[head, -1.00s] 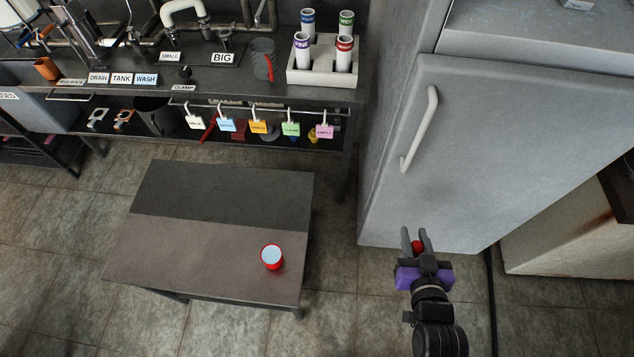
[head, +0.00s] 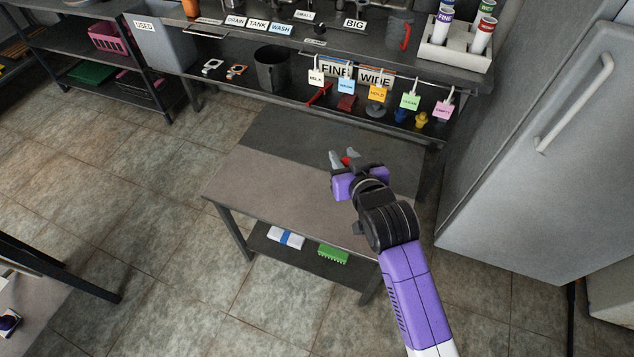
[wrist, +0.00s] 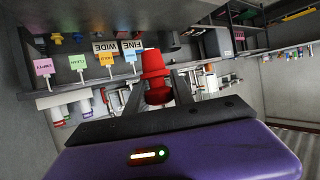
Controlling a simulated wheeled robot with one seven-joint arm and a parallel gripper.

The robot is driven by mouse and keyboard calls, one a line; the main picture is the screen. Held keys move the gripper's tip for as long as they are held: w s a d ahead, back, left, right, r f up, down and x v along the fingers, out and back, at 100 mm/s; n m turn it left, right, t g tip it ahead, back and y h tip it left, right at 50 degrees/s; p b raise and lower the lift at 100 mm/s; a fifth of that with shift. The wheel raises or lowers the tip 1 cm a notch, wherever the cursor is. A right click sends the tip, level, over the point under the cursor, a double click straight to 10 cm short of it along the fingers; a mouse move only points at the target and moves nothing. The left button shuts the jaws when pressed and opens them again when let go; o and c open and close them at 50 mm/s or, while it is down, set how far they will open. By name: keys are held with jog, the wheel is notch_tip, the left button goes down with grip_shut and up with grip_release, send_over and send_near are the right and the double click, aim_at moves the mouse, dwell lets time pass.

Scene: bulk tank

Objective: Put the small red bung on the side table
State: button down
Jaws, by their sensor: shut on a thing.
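The small red bung (head: 347,161) is held between the fingertips of my gripper (head: 343,158). In the wrist view the bung (wrist: 153,68) is a stepped red plug, and the dark fingers (wrist: 155,98) are closed on its sides. The side table (head: 262,185) is a low table with a dark back half and a lighter brownish front half. My gripper is over its top, toward the right part. The bung's exact height above the top cannot be told. My wrist and forearm hide the table's right front part.
The table's lower shelf holds a blue-and-white block (head: 286,238) and a green brush (head: 333,254). Behind stands a workbench (head: 310,43) with hanging coloured tags (head: 378,93) and a white tube rack (head: 452,52). A grey cabinet (head: 520,190) stands to the right. The table's left half is clear.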

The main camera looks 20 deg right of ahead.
jog(key=w+f+b, duration=0.1)
jog(key=f+b, duration=0.1)
jog(key=f, duration=0.4)
jog(key=w+f+b, duration=0.1)
jog(key=f+b, duration=0.1)
jog(key=f, duration=0.4)
jog(key=w+f+b, duration=0.1)
jog(key=f+b, duration=0.1)
jog(key=f, duration=0.4)
jog(key=shift+w+d+f, duration=0.3)
jog(key=shift+d+f, duration=0.05)
jog(key=shift+f, duration=0.05)
jog(key=shift+f, duration=0.15)
jog(key=c, duration=1.1)
grip_release()
jog(key=shift+r, duration=0.2)
